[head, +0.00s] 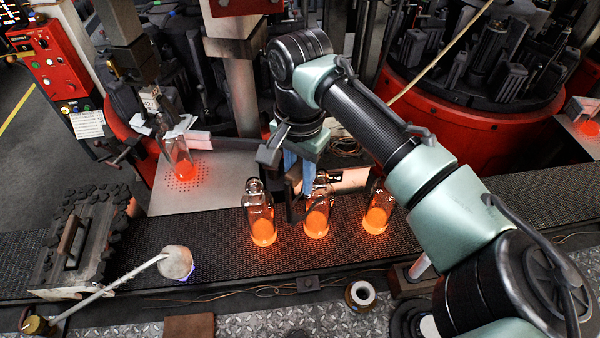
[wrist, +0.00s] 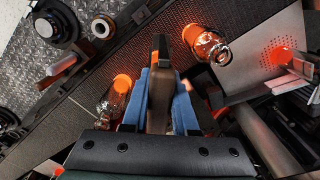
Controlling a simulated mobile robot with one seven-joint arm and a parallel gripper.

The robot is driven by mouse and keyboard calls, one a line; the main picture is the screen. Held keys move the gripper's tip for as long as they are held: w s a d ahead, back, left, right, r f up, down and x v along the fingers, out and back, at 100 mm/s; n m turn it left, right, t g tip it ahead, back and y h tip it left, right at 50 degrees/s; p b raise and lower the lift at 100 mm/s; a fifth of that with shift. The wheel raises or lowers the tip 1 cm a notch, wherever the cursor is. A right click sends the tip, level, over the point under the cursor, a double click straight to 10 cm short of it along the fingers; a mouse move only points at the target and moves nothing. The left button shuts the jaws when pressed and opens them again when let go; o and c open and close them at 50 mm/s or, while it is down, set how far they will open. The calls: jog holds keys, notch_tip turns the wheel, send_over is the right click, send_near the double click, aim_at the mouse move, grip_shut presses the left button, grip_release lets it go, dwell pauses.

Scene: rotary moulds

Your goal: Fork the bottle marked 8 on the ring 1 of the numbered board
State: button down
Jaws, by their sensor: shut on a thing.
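My gripper (head: 293,172) hangs over the dark conveyor (head: 340,245). Its blue-padded jaws are shut on a dark bar-like tool (wrist: 161,75), probably the fork, which reaches down between two bottles. Three clear bottles with glowing orange bases stand upright in a row: left bottle (head: 261,215), middle bottle (head: 318,208) and right bottle (head: 377,205). In the wrist view, the left bottle (wrist: 207,45) and middle bottle (wrist: 114,95) flank the tool, apart from it. I cannot read a mark 8 on any bottle. I cannot make out the numbered board or ring 1.
Another glowing bottle (head: 178,155) stands on a perforated plate (head: 212,185) at the left. Red rotary machines (head: 470,130) stand behind.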

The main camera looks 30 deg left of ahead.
dwell(0.4)
send_over(320, 174)
jog(key=shift+s, duration=0.1)
dwell(1.5)
jog(key=shift+r+p, duration=1)
dwell(0.7)
notch_tip(320, 174, up, 7)
jog(key=p, duration=0.6)
jog(key=shift+f, duration=0.2)
dwell(0.3)
jog(key=shift+d+p, duration=0.15)
jog(key=shift+p, duration=0.2)
